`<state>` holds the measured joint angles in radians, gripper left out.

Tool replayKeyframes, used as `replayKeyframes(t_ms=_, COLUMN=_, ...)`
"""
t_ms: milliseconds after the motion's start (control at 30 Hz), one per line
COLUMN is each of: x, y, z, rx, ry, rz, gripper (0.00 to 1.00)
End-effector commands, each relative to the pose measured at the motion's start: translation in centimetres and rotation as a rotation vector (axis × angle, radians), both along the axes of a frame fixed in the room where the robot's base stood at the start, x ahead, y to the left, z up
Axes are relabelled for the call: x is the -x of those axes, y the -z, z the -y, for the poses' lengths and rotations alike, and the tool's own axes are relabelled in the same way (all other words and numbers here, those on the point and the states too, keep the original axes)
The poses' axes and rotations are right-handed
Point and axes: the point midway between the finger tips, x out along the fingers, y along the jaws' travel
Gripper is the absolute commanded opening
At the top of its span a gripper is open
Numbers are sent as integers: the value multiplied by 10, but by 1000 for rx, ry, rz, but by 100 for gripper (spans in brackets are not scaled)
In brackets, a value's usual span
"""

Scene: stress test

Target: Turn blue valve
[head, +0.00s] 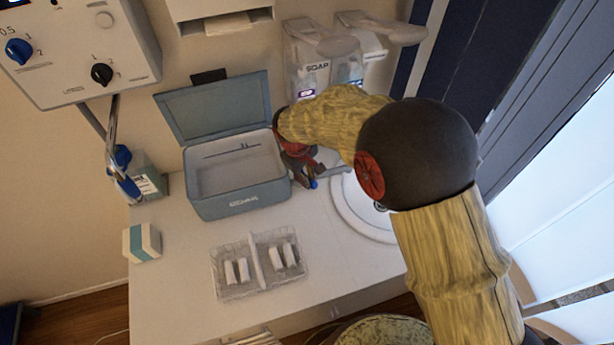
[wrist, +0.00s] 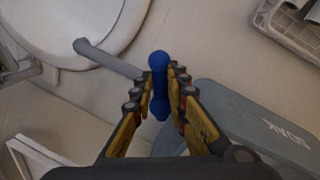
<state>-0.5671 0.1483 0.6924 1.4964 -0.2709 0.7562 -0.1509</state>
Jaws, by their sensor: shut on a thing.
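The blue valve (wrist: 158,64) is a small rounded handle beside the grey spout (wrist: 112,60) at the sink. It stands between my gripper's fingertips (wrist: 160,82) in the wrist view, with both yellow and black fingers closed against it. In the head view my gripper (head: 304,173) reaches down between the grey-blue box and the sink, and only a small blue end of the valve (head: 313,183) shows below the fingers. My arm and fingers hide most of the valve and its base there.
The open grey-blue box (head: 236,203) stands close to the left of my gripper. The round white sink (head: 357,212) is to the right. A clear tray (head: 262,290) with white blocks lies in front. Soap dispensers (head: 308,75) hang behind. A wall panel (head: 75,45) has another blue knob.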

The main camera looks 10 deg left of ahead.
Motion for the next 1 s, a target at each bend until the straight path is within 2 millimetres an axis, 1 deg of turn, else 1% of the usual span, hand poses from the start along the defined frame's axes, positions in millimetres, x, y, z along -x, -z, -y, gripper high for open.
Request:
replayKeyframes(t_ms=300, x=3, y=0, z=-4, rx=0, ry=113, rz=0, gripper=0)
replayKeyframes(t_ms=567, x=3, y=-1, z=-4, rx=0, ry=119, rz=2, gripper=0)
replayKeyframes(t_ms=600, x=3, y=-1, z=-4, rx=0, ry=119, rz=2, gripper=16)
replayKeyframes(t_ms=700, x=3, y=-1, z=-4, rx=-1, ry=119, rz=1, gripper=22)
replayKeyframes(t_ms=733, x=3, y=-1, z=-4, rx=-1, ry=119, rz=1, gripper=23)
replayKeyframes(t_ms=1000, x=3, y=-1, z=-4, rx=0, ry=119, rz=0, gripper=23)
